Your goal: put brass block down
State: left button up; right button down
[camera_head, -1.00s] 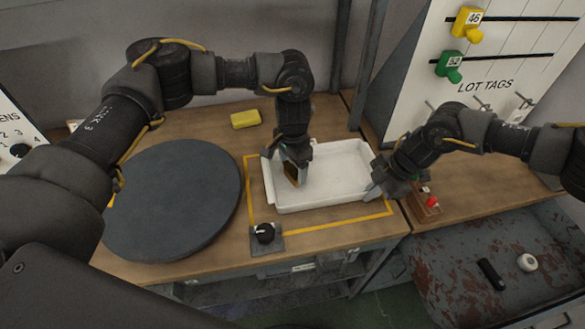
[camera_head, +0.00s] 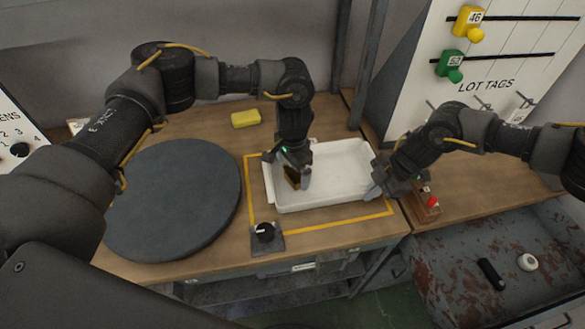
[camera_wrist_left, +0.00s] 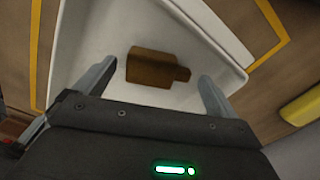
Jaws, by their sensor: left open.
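The brass block (camera_head: 291,178) is a small brown-gold piece with a narrower stub at one end. In the left wrist view the block (camera_wrist_left: 150,68) appears over the white tray's floor, between the two fingers, with a gap on each side. My left gripper (camera_head: 288,174) is open, pointing down into the left part of the white tray (camera_head: 340,199); it also shows in the left wrist view (camera_wrist_left: 158,72). The fingers partly hide the block in the head view. My right gripper (camera_head: 374,181) is at the tray's right rim; its jaw gap is unclear.
A yellow outline (camera_head: 330,224) surrounds the tray. A dark round disc (camera_head: 175,200) lies to the left, a knob (camera_head: 264,233) in front, and a yellow block (camera_head: 245,119) behind. A small box with a red button (camera_head: 431,203) stands right of the tray.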

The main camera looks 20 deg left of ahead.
aim_at(293, 172)
pick_arm(q)
notch_tip(293, 172, up, 12)
dwell(0.4)
pick_arm(e)
jog(key=c, duration=1.6)
grip_release()
jog(key=shift+o, duration=0.2)
jog(key=shift+r, duration=0.1)
